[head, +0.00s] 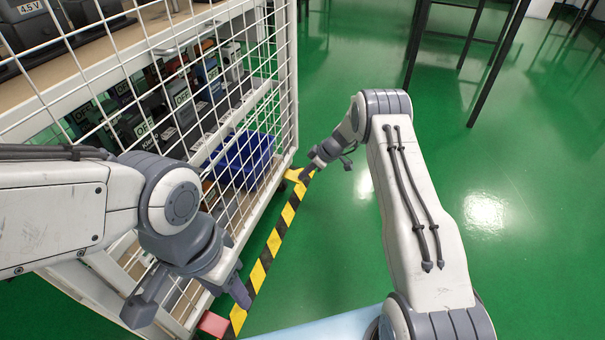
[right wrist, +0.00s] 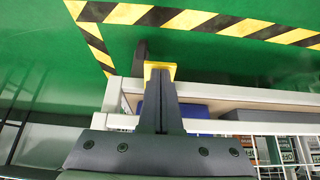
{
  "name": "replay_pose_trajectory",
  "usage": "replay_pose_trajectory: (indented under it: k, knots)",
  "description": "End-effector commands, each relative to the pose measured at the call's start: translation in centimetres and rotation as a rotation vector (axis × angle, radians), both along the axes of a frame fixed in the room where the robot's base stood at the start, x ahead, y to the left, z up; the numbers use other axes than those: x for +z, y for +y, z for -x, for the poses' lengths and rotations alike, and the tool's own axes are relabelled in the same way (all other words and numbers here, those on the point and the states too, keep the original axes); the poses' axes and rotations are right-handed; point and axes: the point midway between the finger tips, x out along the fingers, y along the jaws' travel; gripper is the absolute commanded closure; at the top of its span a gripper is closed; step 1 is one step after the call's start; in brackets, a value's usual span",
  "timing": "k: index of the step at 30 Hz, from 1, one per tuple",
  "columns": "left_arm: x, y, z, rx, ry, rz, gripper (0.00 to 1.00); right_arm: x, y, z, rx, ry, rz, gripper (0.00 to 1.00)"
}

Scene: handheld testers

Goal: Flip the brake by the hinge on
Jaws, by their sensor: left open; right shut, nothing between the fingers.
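A yellow brake pedal (head: 294,174) sticks out low at the far right corner of the white wire-sided rack (head: 289,75). My right gripper (head: 306,175) is shut and empty, down beside this pedal. In the right wrist view, the shut fingers (right wrist: 160,84) reach to the yellow pedal (right wrist: 160,67), with a dark wheel (right wrist: 140,55) next to it. I cannot tell whether they touch it. A red piece (head: 213,324) shows low at the rack's near corner, probably another brake pedal. My left gripper (head: 190,300) is open and empty by the rack's near end.
The rack's shelves hold dark devices and a blue bin (head: 243,158). Yellow-black tape (head: 265,262) runs along the green floor beside the rack. A dark-legged table (head: 492,62) stands at the back right. Open floor lies to the right of the rack.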

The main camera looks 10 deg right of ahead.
Motion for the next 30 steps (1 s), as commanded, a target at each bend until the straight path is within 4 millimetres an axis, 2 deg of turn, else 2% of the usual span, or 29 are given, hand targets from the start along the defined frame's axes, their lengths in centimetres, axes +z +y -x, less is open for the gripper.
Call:
replay_pose_trajectory:
  k: [16, 26, 30]
  knots:
    - [0.9, 0.0, -0.1, 0.000, -0.002, 0.001, 0.50, 1.9, 0.1, -0.1, 0.001, -0.002, 0.000, 1.00]
    - [0.9, 0.0, -0.1, 0.000, -0.002, 0.001, 0.50, 2.0, 0.1, -0.1, 0.000, -0.002, 0.000, 1.00]
    - [1.3, 0.0, -0.1, 0.000, -0.002, 0.001, 0.50, 2.7, 0.2, -0.1, 0.003, -0.003, 0.000, 1.00]
